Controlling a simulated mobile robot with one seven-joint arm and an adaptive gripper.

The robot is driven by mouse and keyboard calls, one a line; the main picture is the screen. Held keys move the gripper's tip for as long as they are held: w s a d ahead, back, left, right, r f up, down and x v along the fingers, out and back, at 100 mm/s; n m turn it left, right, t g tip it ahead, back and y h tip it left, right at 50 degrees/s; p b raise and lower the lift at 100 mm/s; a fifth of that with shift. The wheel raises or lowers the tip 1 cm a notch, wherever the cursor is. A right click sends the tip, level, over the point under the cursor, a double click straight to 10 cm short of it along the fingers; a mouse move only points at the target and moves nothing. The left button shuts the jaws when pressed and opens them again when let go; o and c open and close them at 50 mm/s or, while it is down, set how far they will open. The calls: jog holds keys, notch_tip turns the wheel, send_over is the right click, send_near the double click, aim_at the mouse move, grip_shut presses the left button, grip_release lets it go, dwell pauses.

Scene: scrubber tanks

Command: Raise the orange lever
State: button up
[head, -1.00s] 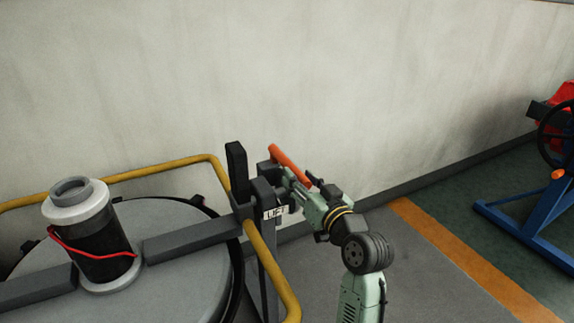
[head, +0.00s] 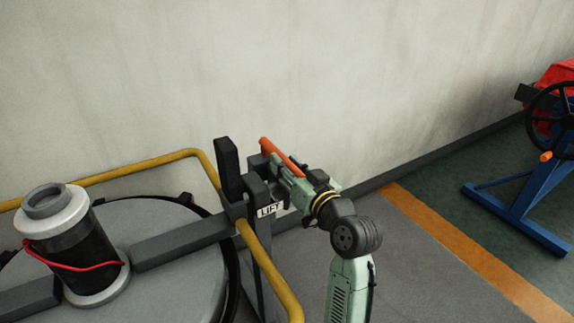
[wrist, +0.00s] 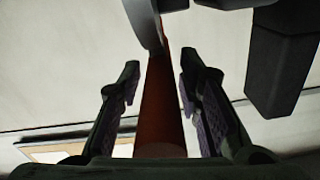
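The orange lever (head: 282,157) is a bar beside the post with the "LIFT" label (head: 269,211), sloping down to the right in the head view. My gripper (head: 280,178) is at the lever, just below and beside it in that view. In the wrist view, the lever (wrist: 161,110) runs between the two open fingers of my gripper (wrist: 160,80). Gaps show on both sides, and neither finger visibly touches it. The lever's far end is partly hidden behind a grey bracket (wrist: 143,22).
A large round tank lid (head: 170,245) with a black-and-grey cylinder (head: 90,262) is at left. A yellow rail (head: 270,270) curves near the post. The pale wall (head: 330,70) stands behind. A blue stand (head: 515,205) with a black handwheel is far right, beyond clear floor.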

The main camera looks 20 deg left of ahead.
grip_shut()
dwell(0.6)
